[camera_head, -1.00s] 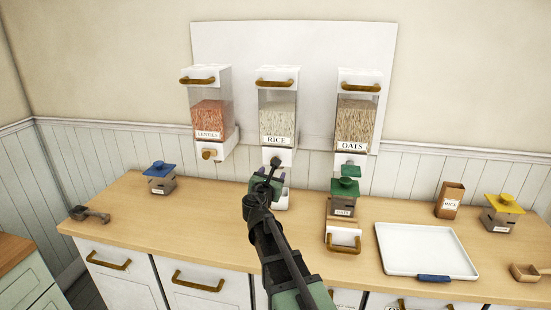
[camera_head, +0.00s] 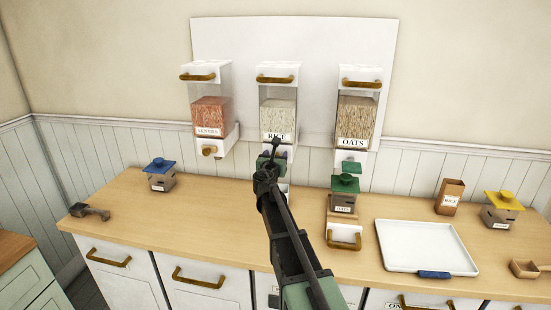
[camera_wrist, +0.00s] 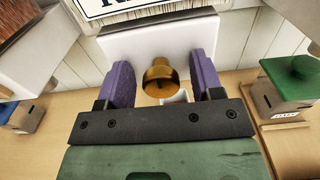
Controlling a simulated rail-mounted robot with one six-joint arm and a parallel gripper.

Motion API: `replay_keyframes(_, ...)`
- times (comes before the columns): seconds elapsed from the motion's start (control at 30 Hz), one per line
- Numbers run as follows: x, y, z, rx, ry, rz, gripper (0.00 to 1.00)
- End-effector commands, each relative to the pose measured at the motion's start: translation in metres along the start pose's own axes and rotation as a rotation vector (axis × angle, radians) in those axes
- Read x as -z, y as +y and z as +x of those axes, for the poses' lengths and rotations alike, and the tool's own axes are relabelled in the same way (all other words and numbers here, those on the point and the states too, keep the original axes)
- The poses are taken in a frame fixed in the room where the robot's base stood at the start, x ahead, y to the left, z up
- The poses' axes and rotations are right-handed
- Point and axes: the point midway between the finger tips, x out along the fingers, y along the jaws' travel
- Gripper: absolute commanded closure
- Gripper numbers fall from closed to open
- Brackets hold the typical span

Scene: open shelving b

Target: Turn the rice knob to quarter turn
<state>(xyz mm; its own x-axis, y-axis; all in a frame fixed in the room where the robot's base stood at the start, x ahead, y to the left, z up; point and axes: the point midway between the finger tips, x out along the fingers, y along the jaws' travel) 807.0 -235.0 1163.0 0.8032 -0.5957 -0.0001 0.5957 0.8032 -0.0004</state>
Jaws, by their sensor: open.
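The rice dispenser (camera_head: 279,112) hangs on the wall panel between the lentils and oats dispensers. Its brass rice knob (camera_wrist: 160,76) shows in the wrist view on the front of the white base (camera_wrist: 150,45). In the head view my gripper and wrist hide the knob. My gripper (camera_wrist: 162,74) is open, with one purple finger left of the knob and one right of it. A gap shows between the knob and each finger. I cannot tell how far the knob is turned.
The lentils dispenser (camera_head: 211,110) is on the left and the oats dispenser (camera_head: 356,118) on the right. A green-lidded box (camera_head: 343,203) stands on the counter right of my arm. A white tray (camera_head: 400,265) lies further right. The left counter is mostly clear.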

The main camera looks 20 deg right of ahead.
Motion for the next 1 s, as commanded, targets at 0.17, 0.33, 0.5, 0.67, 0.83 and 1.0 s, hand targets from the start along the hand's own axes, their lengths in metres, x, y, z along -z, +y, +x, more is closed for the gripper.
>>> replay_keyframes(0.17,0.0,-0.0002,-0.0007,0.0,0.0,0.0,0.49)
replay_keyframes(0.33,0.0,-0.0002,-0.0008,0.001,0.0,0.0,0.75)
replay_keyframes(0.5,0.0,-0.0002,-0.0009,0.001,0.0,0.001,0.88)
replay_keyframes(0.67,0.0,-0.0003,-0.001,0.001,0.0,0.017,0.88)
replay_keyframes(0.83,0.0001,-0.0006,-0.001,0.001,0.0,0.074,0.88)
replay_keyframes(1.0,0.0002,-0.001,-0.001,0.001,0.0,0.178,0.88)
